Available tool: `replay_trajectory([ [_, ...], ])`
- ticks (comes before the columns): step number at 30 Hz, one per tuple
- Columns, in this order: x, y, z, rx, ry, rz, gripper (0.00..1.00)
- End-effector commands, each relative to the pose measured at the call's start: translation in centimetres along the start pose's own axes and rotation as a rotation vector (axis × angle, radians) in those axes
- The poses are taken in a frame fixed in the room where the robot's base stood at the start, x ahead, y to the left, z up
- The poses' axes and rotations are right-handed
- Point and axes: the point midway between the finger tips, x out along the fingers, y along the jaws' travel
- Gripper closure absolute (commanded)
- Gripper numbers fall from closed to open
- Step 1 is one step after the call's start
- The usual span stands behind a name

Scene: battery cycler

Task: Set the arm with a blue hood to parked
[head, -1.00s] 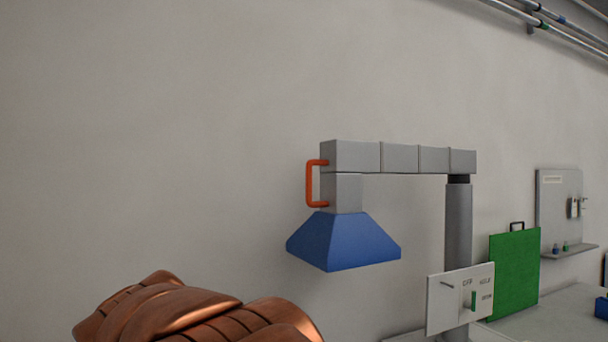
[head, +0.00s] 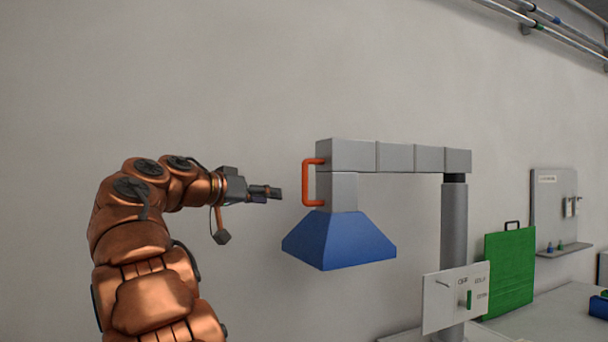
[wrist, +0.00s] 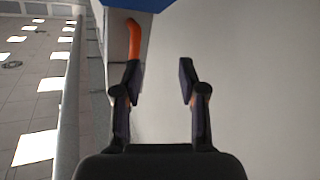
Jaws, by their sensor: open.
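The extraction arm (head: 395,156) is a grey jointed boom on a grey post (head: 454,225). Its blue hood (head: 338,241) hangs from the boom's left end. An orange handle (head: 308,182) is fixed on the left side of that end. My gripper (head: 280,193) is to the left of the handle, at about its height, and points toward it, with a small gap in the picture. In the wrist view my gripper (wrist: 158,75) is open with nothing between its fingers. The orange handle (wrist: 134,40) shows beyond the left fingertip, and the blue hood (wrist: 140,4) shows at the top edge.
A white switch panel (head: 455,298) stands by the post's foot. A green board (head: 509,270) stands to its right on a bench. A grey wall panel (head: 553,205) with a small shelf is farther right. The wall to the left of the hood is bare.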

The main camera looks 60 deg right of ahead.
Motion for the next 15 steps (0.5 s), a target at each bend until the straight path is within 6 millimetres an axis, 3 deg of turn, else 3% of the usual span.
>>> replay_trajectory([
  [6, 0.7, 2.6, -3.6, 0.183, 0.09, 0.11, 0.59],
  [15, 1.2, 3.8, -4.8, 0.247, 0.122, 0.146, 0.59],
])
